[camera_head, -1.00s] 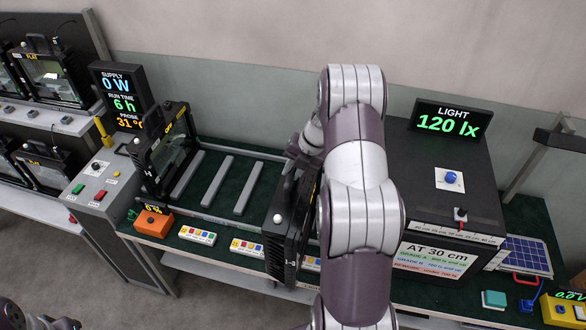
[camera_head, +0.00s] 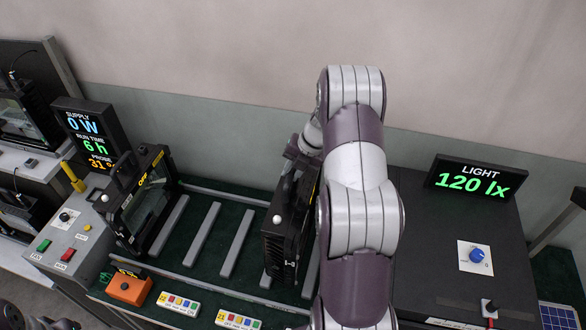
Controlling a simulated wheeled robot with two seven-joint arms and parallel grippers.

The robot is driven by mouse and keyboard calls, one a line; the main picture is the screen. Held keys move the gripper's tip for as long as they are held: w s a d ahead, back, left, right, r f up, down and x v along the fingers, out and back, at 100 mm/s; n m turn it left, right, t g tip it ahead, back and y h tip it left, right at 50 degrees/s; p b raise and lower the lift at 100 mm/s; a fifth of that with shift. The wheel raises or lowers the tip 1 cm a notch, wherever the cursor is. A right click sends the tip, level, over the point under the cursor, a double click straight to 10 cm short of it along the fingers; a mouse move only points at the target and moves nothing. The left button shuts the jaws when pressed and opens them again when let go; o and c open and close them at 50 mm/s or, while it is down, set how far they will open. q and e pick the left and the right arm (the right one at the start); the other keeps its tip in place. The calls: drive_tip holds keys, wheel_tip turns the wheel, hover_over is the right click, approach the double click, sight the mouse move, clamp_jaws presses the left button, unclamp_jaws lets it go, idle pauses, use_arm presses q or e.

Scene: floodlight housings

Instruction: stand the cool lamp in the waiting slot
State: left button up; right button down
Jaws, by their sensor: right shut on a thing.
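A black lamp housing (camera_head: 283,235) with a finned back and a white knob hangs upright in my right gripper (camera_head: 298,158). The gripper is shut on its top, partly hidden behind my right arm. The lamp is over the right part of the slotted rack, which has grey bars (camera_head: 203,235) on a dark green mat. I cannot tell whether its lower edge touches the mat. Another black lamp (camera_head: 142,205), labelled OFF, stands at the rack's left end. Which slot is the waiting one is not clear.
A display (camera_head: 90,135) reads 0 W, 6 h and 31 °C. A control box (camera_head: 70,235) and an orange meter (camera_head: 130,288) are at the left. A large black box (camera_head: 450,255) with a 120 lx display (camera_head: 472,180) stands right of my arm. Slots left of the held lamp are empty.

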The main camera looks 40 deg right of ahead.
sight(292, 186)
drive_tip(key=shift+w+d+r, duration=0.15)
drive_tip(key=shift+w, duration=0.05)
drive_tip(key=shift+s+r, duration=0.25)
drive_tip(key=shift+r, duration=0.25)
drive_tip(key=shift+f+b, duration=1.25)
drive_tip(key=shift+f, duration=1.2)
drive_tip(key=shift+s+p, duration=0.15)
drive_tip(key=shift+p, duration=0.2)
drive_tip(key=shift+f+p, duration=0.3)
drive_tip(key=shift+f, duration=0.2)
drive_tip(key=shift+s+d+f+b, duration=0.1)
drive_tip(key=shift+f+b, duration=0.55)
drive_tip(key=shift+f, duration=0.6)
drive_tip(key=shift+s+f+b, duration=0.1)
drive_tip(key=shift+f+b, duration=0.5)
drive_tip(key=shift+f, duration=0.65)
idle(1.5)
